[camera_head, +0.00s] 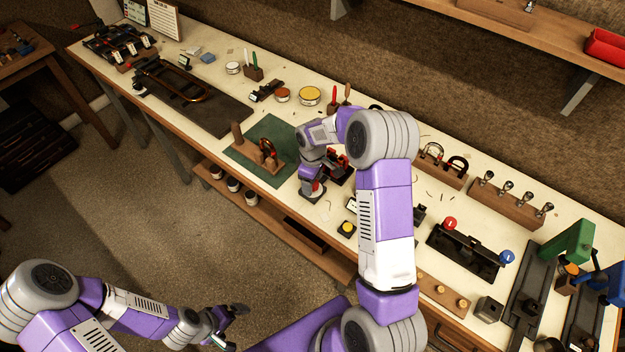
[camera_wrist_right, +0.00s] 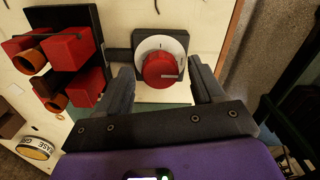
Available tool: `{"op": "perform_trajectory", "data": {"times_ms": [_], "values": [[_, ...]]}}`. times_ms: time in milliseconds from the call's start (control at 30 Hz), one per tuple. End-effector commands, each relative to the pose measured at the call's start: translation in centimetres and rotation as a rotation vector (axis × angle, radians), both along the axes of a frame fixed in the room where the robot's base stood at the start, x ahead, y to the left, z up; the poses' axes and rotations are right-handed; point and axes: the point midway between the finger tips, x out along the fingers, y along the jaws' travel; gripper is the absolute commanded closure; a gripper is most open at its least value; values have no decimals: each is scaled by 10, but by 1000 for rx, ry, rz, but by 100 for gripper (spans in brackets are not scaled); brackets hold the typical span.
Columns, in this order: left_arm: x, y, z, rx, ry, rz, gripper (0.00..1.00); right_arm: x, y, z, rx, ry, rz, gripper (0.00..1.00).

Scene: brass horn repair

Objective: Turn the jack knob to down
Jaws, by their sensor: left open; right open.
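The jack knob (camera_wrist_right: 159,69) is a round red knob on a white dial (camera_wrist_right: 150,44), set on a dark block, in the right wrist view. A short grey mark lies on the knob's right side, and a thin tick shows at the dial's top. My right gripper (camera_wrist_right: 160,80) is open, with one finger on each side of the knob. Whether the fingers touch it cannot be told. In the head view this gripper is over the bench, partly hidden by its own wrist. My left gripper (camera_head: 232,326) is open and empty, low over the floor, away from the bench.
A black fixture with red blocks (camera_wrist_right: 75,55) stands close left of the knob in the right wrist view. A green mat (camera_head: 245,172) with a wooden stand lies left of my right gripper in the head view. A yellow-topped button (camera_head: 346,227) is near the bench's front edge.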

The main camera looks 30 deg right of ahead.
Motion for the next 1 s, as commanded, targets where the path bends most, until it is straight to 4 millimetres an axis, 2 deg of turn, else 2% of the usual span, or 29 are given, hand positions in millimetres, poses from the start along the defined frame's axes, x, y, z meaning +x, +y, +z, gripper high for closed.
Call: {"op": "perform_trajectory", "data": {"times_ms": [133, 400, 500, 667, 1000], "values": [[0, 0, 1, 0, 0, 0, 0, 1, 0, 14, -1, -3, 0, 33], [0, 0, 2, 0, 0, 0, 0, 1, 0, 59, 0, -4, 0, 33], [0, 0, 2, 0, 0, 0, 0, 1, 0, 70, -1, -3, 1, 33], [0, 0, 3, 0, 0, 0, 0, 0, 0, 76, 0, -1, 1, 33], [0, 0, 2, 0, 0, 0, 0, 0, 0, 76, 1, -1, 1, 33]]}}
